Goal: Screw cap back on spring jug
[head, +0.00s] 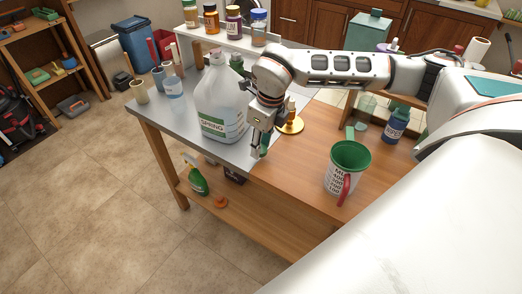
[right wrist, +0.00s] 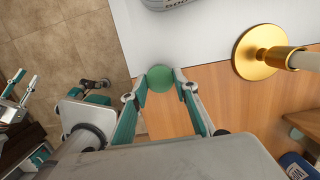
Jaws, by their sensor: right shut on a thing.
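The spring jug (head: 218,112) is a large clear-white jug with a green-and-white label. It stands upright on the grey part of the table, and its neck at the top looks uncapped. Its base edge shows at the top of the right wrist view (right wrist: 168,4). My right gripper (head: 258,150) is just right of the jug, pointing down near the table's front edge. In the right wrist view its fingertips are closed on the round green cap (right wrist: 160,78), apart from the jug. In the head view the cap is hard to make out.
A gold-based stand (head: 290,124) is close behind my right gripper. A measuring cup (head: 345,168) with green inside and a blue bottle (head: 396,124) stand to the right. A small clear bottle (head: 174,88) is left of the jug. A shelf (head: 228,40) with several jars is behind.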

